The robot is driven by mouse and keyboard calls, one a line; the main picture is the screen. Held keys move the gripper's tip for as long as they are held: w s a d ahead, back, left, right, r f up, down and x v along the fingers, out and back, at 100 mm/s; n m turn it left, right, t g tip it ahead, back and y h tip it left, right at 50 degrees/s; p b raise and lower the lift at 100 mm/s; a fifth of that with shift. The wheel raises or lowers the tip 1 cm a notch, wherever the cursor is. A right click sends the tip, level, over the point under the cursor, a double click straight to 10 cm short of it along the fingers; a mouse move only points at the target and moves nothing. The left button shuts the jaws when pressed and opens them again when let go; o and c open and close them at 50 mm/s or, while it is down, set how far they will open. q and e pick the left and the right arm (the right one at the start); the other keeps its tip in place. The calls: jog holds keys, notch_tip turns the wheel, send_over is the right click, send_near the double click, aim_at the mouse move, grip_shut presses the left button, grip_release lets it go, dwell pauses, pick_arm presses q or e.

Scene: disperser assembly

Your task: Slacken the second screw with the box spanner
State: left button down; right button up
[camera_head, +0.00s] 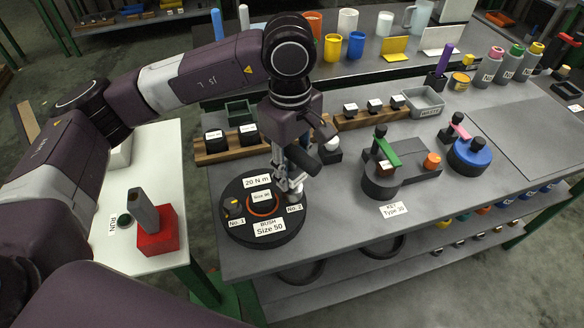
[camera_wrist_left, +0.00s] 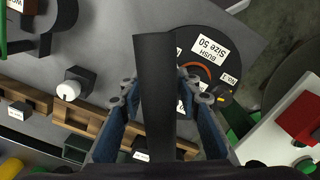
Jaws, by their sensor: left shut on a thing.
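My left gripper (camera_head: 288,188) is above the right side of the round black disperser (camera_head: 240,232), beside the No. 2 label (camera_head: 294,209). It is shut on a dark bar, taken to be the box spanner (camera_wrist_left: 154,85), which stands between the fingers in the left wrist view. The second screw is hidden behind the gripper, so I cannot tell whether the spanner sits on it. The first screw (camera_head: 234,206), with a yellow mark, is at the left of the disperser by its No. 1 label. An orange ring (camera_head: 263,204) surrounds the centre. My right gripper is not in view.
A wooden rack (camera_head: 222,154) with black blocks stands behind the disperser. A grey fixture with a green lever (camera_head: 386,150) and a blue round part (camera_head: 470,155) are to the right. A red box with a grey lever (camera_head: 156,238) sits on the white side table (camera_head: 150,165).

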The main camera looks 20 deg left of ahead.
aim_at(293, 148)
pick_arm(q)
jog(key=shift+n, duration=1.4)
jog(key=shift+m+b, duration=0.3)
jog(key=shift+b, duration=0.15)
jog(key=shift+r, duration=0.1)
jog(key=shift+r+p, duration=1.2)
jog(key=shift+r, duration=1.25)
jog(key=shift+d+f, duration=0.1)
